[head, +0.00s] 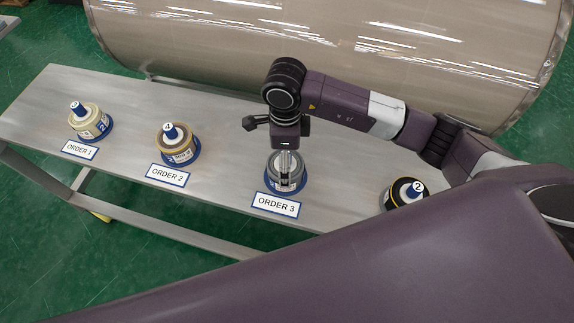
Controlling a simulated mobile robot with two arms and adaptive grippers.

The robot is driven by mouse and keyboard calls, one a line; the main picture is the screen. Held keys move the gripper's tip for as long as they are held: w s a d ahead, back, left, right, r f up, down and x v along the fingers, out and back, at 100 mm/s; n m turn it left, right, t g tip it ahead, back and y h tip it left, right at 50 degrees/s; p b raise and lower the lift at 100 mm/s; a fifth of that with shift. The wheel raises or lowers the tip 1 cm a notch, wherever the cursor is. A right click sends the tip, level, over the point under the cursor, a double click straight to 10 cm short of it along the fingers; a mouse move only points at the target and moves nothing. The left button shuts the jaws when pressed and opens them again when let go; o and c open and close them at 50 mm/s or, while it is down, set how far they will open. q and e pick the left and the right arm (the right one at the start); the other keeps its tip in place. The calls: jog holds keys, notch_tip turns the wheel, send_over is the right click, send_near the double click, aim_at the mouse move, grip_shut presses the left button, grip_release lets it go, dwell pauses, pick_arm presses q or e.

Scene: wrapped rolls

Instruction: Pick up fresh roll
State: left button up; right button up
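Several rolls of tape stand on blue round bases along a grey metal bench. A cream roll (88,124) is at ORDER 1, a tan-brown roll (178,148) at ORDER 2, and a grey roll (285,181) at ORDER 3. A black roll with a yellow edge (399,192) and a post marked 2 stands at the right, partly hidden. My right gripper (289,162) points down over the middle of the grey roll; its fingers look close together. The top of that roll's post is hidden, and I cannot tell whether the fingers grip anything. My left gripper is out of view.
The bench (70,82) has white cards reading ORDER 1 (79,150), ORDER 2 (167,175) and ORDER 3 (276,205) along its front. A huge wrapped roll (230,50) lies behind it. The bench surface between the rolls is free.

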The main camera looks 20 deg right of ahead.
jog(key=shift+f+p, duration=0.35)
jog(key=shift+f, duration=0.5)
jog(key=f, duration=0.1)
jog(key=f+p, duration=0.1)
jog(key=f, duration=0.2)
jog(key=shift+w+f+p, duration=0.1)
jog(key=shift+w+p, duration=0.2)
jog(key=shift+p, duration=0.05)
jog(key=shift+f, duration=0.2)
jog(key=shift+w, duration=0.1)
jog(key=c, duration=1.4)
jog(key=shift+r, duration=0.1)
